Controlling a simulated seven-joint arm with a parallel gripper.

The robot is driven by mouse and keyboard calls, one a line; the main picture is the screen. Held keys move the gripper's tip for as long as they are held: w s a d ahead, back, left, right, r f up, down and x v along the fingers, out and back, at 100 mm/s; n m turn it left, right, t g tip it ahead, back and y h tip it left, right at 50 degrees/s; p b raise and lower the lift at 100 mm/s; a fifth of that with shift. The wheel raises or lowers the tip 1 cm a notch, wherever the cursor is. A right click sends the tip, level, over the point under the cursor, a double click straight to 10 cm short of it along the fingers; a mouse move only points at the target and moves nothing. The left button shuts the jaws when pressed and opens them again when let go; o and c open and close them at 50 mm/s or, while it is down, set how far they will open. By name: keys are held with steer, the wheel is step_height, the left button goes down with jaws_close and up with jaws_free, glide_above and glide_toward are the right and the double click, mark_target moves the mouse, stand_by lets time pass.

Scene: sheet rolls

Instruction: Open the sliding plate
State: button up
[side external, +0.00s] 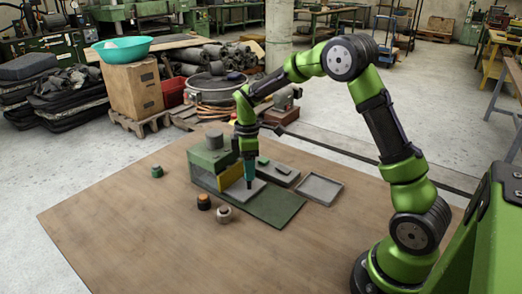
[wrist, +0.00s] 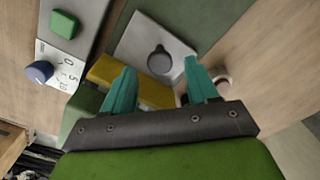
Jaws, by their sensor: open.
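A light grey plate (side external: 236,192) lies at the foot of a green housing (side external: 205,165), on a dark green base (side external: 275,207). In the wrist view the grey plate (wrist: 140,38) carries a dark round knob (wrist: 159,60). I take this as the sliding plate. A yellow panel (wrist: 150,94) stands along its edge; it also shows in the side view (side external: 231,174). My gripper (side external: 249,187) points down over the plate. Its teal fingers (wrist: 160,68) are apart and empty, one on each side of the knob in the wrist view. I cannot tell whether they touch anything.
A grey cylinder (side external: 214,139) tops the housing. Behind the plate is a grey unit with a green button (side external: 263,160); a shallow grey tray (side external: 318,188) lies right. Small jars stand in front (side external: 204,202), (side external: 224,214) and left (side external: 157,171). The front of the table is clear.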

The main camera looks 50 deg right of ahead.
steer(key=shift+f, duration=1.1)
jaws_close()
